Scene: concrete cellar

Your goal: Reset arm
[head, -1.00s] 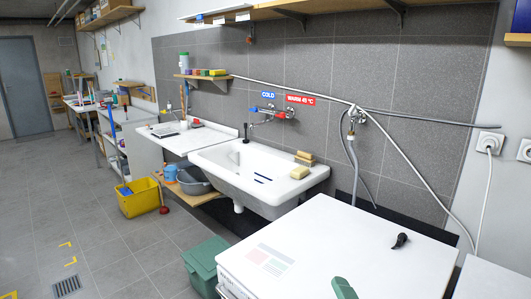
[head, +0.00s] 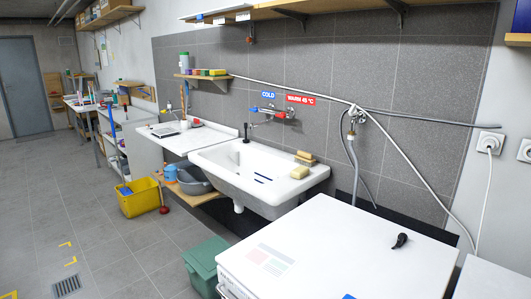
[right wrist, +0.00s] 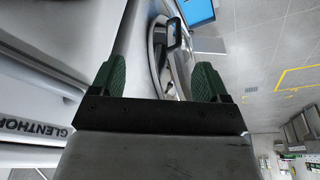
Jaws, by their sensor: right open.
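My right gripper (right wrist: 162,78) shows in the right wrist view. Its two green-padded fingers are spread wide with nothing held between them. Behind them is a pale surface with a round, dark-edged, door-like part, and a white appliance (right wrist: 32,112) lettered "GLENTHOR…" is on the left. I cannot tell how far the fingers are from these. In the head view neither gripper shows. Only a small blue piece, which I cannot identify, shows at the bottom edge, in front of the white-topped appliance (head: 375,235). My left gripper is out of view.
A black object (head: 400,240) lies on the appliance top. A white sink (head: 225,158) with sponges stands behind it. A green bin (head: 205,262) and a yellow bucket (head: 140,200) stand on the floor. Open tiled floor (head: 70,225) lies to the left.

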